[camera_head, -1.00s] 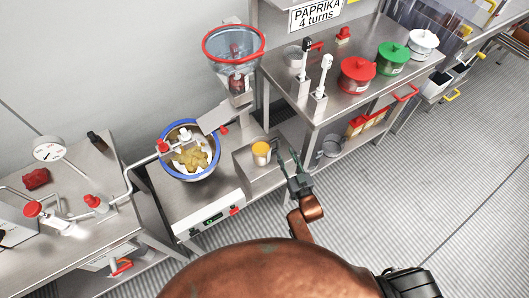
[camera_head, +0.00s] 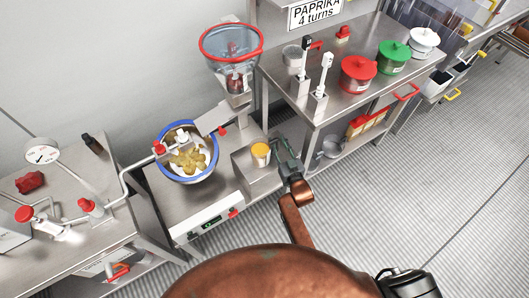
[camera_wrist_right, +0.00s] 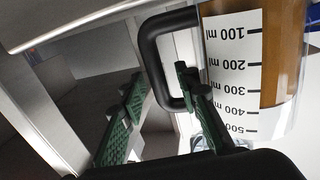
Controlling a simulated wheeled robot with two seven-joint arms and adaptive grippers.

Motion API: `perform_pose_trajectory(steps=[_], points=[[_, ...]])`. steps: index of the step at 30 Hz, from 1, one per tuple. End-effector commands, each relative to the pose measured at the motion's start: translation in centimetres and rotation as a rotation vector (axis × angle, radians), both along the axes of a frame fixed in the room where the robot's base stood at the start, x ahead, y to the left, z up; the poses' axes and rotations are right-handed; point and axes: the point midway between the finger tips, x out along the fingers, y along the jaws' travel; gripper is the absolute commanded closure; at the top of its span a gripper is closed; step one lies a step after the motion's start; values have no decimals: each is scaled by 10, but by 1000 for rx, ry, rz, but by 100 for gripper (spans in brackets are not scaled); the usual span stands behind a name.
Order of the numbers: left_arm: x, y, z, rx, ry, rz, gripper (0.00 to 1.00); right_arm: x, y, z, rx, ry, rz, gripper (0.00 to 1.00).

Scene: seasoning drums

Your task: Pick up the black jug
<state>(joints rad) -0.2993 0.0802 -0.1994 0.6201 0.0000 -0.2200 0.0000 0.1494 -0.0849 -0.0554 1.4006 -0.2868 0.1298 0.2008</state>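A clear measuring jug (camera_wrist_right: 280,60) with a black handle (camera_wrist_right: 150,60) and a white ml scale fills the right of the wrist view. It holds something orange-brown. In the head view, the small container with the yellow-orange top (camera_head: 261,154) on the steel ledge looks like this jug. My right gripper (camera_head: 284,149) is just right of it. In the wrist view the green fingers (camera_wrist_right: 160,115) are spread apart. The handle's lower end is between them in the picture, beside the right finger; I cannot tell whether they touch. My left gripper is not in view.
A blue-rimmed bowl (camera_head: 213,167) of yellowish pieces stands left of the jug. A red-rimmed hopper (camera_head: 231,45) is behind. The steel table (camera_head: 350,97) at upper right holds red, green and white lidded pots. The floor (camera_head: 420,190) at right is clear.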

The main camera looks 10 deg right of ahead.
Motion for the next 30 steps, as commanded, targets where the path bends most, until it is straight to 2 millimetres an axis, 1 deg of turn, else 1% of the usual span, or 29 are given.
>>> perform_pose_trajectory(steps=[1, 12, 30], points=[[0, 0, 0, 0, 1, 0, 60, 0, 0, 0, 0, 0, 0, 75], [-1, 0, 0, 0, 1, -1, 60, 0, 0, 0, 0, 0, 0, 100], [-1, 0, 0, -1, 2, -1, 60, 0, 0, 2, 2, -4, 0, 100]])
